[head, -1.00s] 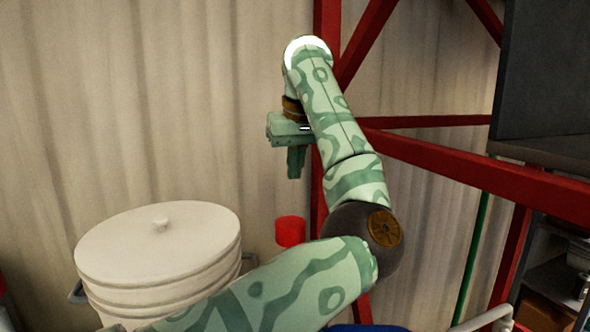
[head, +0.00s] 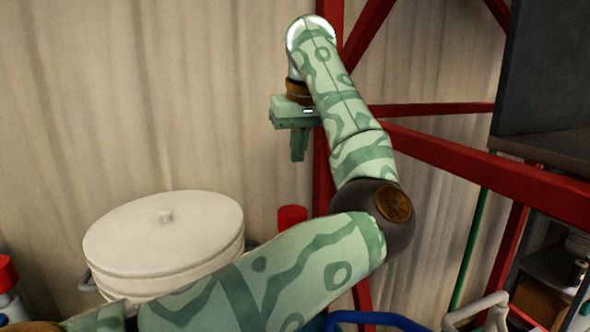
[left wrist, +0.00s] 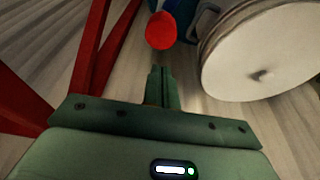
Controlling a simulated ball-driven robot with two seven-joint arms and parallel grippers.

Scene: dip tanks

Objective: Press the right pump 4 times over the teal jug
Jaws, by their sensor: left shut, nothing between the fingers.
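My left gripper (head: 299,157) is shut and empty, pointing down in front of the back wall. A red cylindrical top (head: 292,217) shows below it in the head view, apart from the fingertips; my left arm hides what is under it. In the left wrist view a round red top (left wrist: 161,31) lies just beyond the shut fingers (left wrist: 162,72). I cannot tell whether this is the right pump. A second red top (head: 7,272) is at the far left edge of the head view. I cannot make out the teal jug for sure. My right gripper is not in view.
A large white lidded drum (head: 165,250) stands left of the red top. A red steel frame (head: 420,150) and a dark cabinet (head: 545,75) stand at the right. A blue handle (head: 375,318) and a pale handle (head: 478,310) show at the bottom edge.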

